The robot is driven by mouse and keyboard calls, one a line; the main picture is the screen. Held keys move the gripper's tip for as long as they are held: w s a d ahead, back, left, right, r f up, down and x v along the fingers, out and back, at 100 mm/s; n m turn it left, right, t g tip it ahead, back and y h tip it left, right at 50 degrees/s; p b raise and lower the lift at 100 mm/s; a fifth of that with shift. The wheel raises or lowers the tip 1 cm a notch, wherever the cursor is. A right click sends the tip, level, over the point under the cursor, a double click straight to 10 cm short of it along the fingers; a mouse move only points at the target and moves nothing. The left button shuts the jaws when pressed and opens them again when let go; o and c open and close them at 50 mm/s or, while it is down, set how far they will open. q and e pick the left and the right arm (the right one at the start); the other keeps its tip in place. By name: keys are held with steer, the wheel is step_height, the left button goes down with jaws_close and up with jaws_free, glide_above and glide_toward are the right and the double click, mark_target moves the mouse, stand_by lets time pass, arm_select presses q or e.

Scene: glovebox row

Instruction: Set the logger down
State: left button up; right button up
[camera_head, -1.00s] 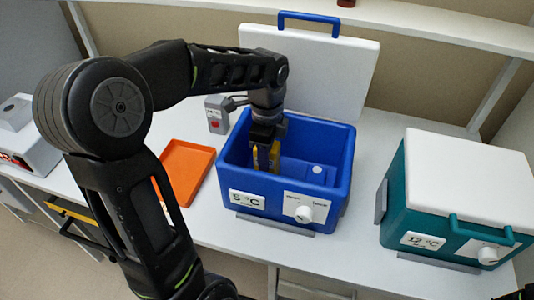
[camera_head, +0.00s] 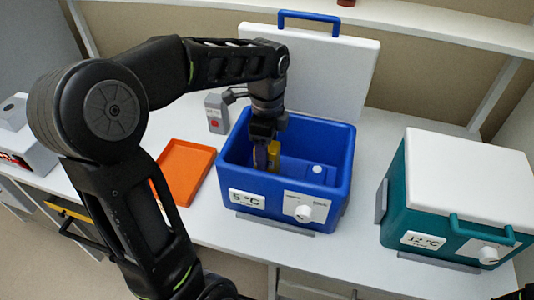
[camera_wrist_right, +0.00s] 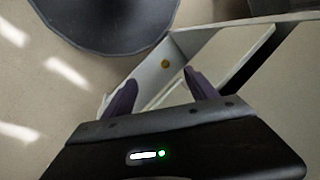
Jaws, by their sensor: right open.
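A yellow item, likely the logger (camera_head: 274,150), is inside the open blue cooler (camera_head: 337,190) marked 5 °C, near its left end. My left gripper (camera_head: 263,156) reaches down into the cooler from above, right beside the yellow item. One dark finger shows to the left of the yellow; the other finger is hidden, so I cannot tell whether the jaws hold it. Whether the item touches the cooler floor is also hidden. My right gripper (camera_wrist_right: 163,92) is open and empty in the right wrist view, away from the cooler.
The cooler's white lid (camera_head: 325,75) stands open behind it. An orange tray (camera_head: 184,170) lies on the bench to the left, with a small grey device (camera_head: 216,113) behind it. A closed teal cooler (camera_head: 405,205) marked 12 °C stands at the right.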

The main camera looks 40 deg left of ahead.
arm_select(q)
step_height(320, 180, up, 7)
steer(key=shift+r, duration=0.1)
steer(key=shift+r+p, duration=0.65)
steer(key=shift+r, duration=0.85)
stand_by(0.3)
